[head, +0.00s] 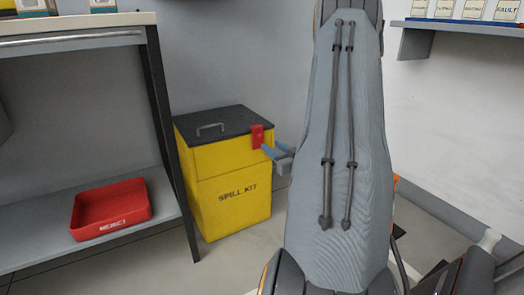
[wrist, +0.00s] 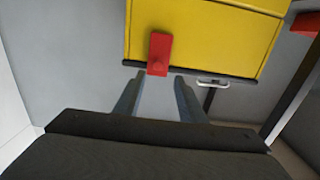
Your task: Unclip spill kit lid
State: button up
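The yellow spill kit box (head: 230,195) stands on the floor between the bench and my arm, its dark lid (head: 215,122) lying flat and closed, with a grey handle on top. A red clip (head: 257,136) sits at the lid's right front edge. In the wrist view, the clip (wrist: 159,52) lies over the seam between the yellow wall (wrist: 205,35) and the dark lid edge. My gripper (head: 273,149) is at the clip's right side in the head view. In the wrist view, its fingers (wrist: 158,80) are apart, with the clip's end between their tips; I cannot tell whether they touch it.
A bench with a dark leg (head: 172,130) stands left of the box. A red tray marked REJECT (head: 112,205) lies on its lower shelf. A wall shelf (head: 460,27) with labelled boxes is at upper right. My arm hides the floor right of the box.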

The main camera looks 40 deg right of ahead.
aim_at(262, 137)
jog(key=b+x, duration=0.3)
jog(key=x, duration=0.4)
jog(key=shift+w+d, duration=0.25)
grip_shut()
